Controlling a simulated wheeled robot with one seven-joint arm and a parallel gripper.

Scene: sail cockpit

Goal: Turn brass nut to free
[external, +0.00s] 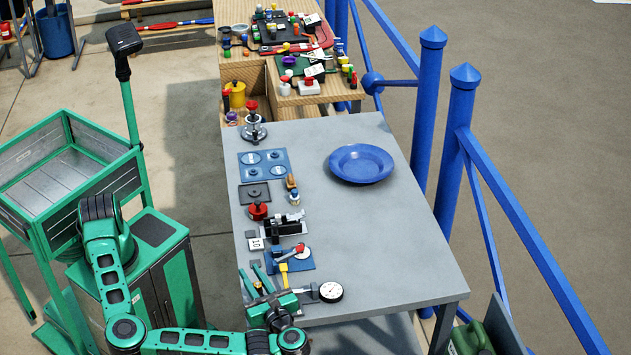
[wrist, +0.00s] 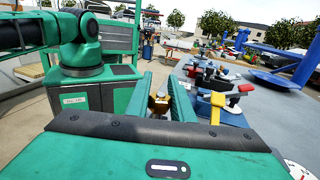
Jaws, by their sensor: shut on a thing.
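My gripper (external: 249,268) is at the near left edge of the grey table. Its two green fingers point away from the outside camera. In the wrist view my gripper (wrist: 160,78) has its fingers a little apart, with a small brass-coloured piece (wrist: 158,92) between them, which looks like the brass nut. The fingers appear closed on it. Its lower part and whatever it sits on are hidden by the gripper body.
Right of my gripper are a blue plate with a red-handled lever (external: 290,252), a yellow piece (external: 284,276) and a round dial gauge (external: 330,291). Farther along stand a black clamp (external: 286,226) and a red knob (external: 258,210). A blue dish (external: 361,163) lies beyond. The table's right side is clear.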

